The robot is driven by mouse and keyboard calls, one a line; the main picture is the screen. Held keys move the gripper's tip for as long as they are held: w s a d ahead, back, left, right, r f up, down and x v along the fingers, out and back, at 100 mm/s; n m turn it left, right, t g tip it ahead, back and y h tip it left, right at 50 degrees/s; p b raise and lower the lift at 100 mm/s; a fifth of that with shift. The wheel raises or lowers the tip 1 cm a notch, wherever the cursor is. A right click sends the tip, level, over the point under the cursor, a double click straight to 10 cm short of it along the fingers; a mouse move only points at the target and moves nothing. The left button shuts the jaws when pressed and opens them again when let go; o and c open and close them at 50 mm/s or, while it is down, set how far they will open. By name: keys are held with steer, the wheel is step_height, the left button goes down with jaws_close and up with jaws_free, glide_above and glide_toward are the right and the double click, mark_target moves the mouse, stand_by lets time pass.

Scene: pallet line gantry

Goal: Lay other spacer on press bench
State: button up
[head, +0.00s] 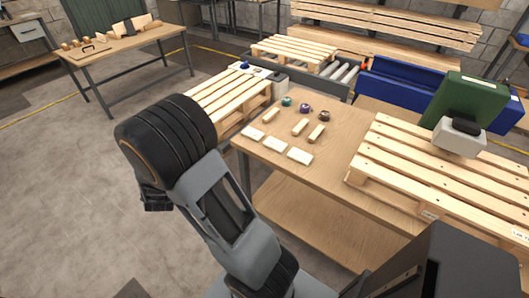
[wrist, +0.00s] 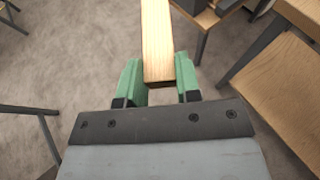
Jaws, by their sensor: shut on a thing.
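A long pale wooden block, apparently a spacer (wrist: 156,45), is clamped between the green fingers of my gripper (wrist: 157,75) in the wrist view. It points away from the gripper, over grey floor, with its far end cut off by the picture's top. In the head view my dark arm hides the gripper and this block. Two benches show in the head view: a near wooden bench (head: 265,158) and a far left bench (head: 118,62). I cannot tell which is the press bench.
The near bench holds small wooden blocks (head: 300,127), white pads (head: 272,143), small round parts (head: 305,108) and a pallet (head: 400,160). A green box-like device (head: 470,100) stands over the pallet. Wooden pieces (head: 128,24) lie on the far left bench. Open floor lies at left.

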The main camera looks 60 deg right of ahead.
steer(key=s+d+r+m+g+h, duration=0.15)
steer(key=d+m+g, duration=0.25)
steer(key=d, duration=0.6)
steer(key=s+d+r+m+g+h+b, duration=0.1)
steer(key=s+d+m+g+h, duration=0.2)
steer(key=d, duration=0.6)
steer(key=s+d+r+m+g+h, duration=0.1)
steer(key=s+d+m+g+h, duration=0.2)
steer(key=d, duration=0.7)
steer(key=shift+m+g+y, duration=0.7)
steer(key=shift+y, duration=0.05)
steer(key=s+d+f, duration=0.1)
steer(key=s+f, duration=0.1)
steer(key=s, duration=0.2)
steer(key=s+d+f, duration=0.2)
steer(key=s+f, duration=0.1)
steer(key=s, duration=0.1)
steer(key=s+d+f, duration=0.2)
steer(key=s, duration=0.1)
steer(key=shift+s+d+f+b, duration=0.15)
steer(key=shift+s+f+b, duration=0.25)
steer(key=shift+s+d+f, duration=0.2)
steer(key=shift+s+f, duration=0.25)
steer(key=shift+f, duration=0.1)
steer(key=shift+s+d+f, duration=0.1)
steer(key=shift+s+f, duration=0.05)
steer(key=shift+f, duration=0.8)
steer(key=shift+s+f, duration=0.1)
steer(key=shift+f, duration=0.8)
steer(key=shift+f, duration=0.15)
